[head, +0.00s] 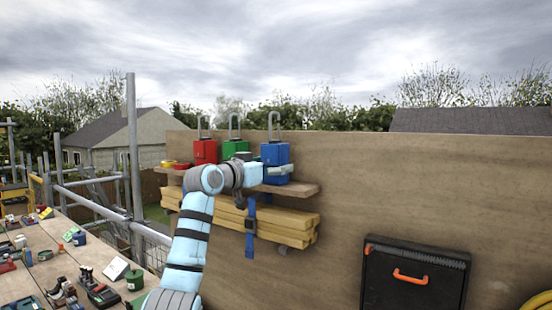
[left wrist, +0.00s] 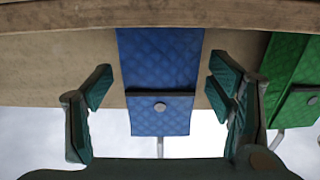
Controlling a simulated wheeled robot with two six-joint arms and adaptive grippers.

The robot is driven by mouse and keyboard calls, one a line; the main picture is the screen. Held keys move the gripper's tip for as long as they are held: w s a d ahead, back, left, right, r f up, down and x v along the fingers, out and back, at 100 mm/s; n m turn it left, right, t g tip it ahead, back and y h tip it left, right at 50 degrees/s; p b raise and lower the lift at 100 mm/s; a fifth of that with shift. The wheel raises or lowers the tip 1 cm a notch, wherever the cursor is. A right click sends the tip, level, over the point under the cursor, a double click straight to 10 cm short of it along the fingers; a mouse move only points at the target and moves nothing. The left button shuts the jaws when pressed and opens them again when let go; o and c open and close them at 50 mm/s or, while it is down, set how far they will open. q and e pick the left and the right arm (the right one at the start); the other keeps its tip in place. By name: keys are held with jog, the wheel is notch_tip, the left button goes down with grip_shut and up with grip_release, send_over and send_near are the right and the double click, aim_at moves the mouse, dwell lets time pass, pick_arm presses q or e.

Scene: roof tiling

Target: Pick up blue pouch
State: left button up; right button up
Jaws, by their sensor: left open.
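The blue pouch (head: 276,154) stands upright at the right end of a wooden shelf on the board, with a grey loop above it. My left gripper (head: 279,170) is right at it, covering part of its lower front. In the left wrist view, which looks upside down, the blue pouch (left wrist: 158,55) shows between the two spread fingers of my left gripper (left wrist: 160,84). A gap shows on each side, and the gripper is open and empty. I cannot tell how deep the fingers reach around the pouch. My right gripper is not in view.
A green pouch (head: 234,149) and a red pouch (head: 205,151) stand left of it on the shelf (head: 300,190). Strapped timber (head: 285,223) sits below. A black case (head: 413,275) is lower right. A cluttered table (head: 50,268) is at left.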

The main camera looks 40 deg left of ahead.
pick_arm(q)
jog(key=shift+s, duration=0.25)
jog(key=shift+c, duration=1.3)
jog(key=c, duration=1.3)
jog(key=shift+r, duration=0.1)
jog(key=shift+c, duration=0.2)
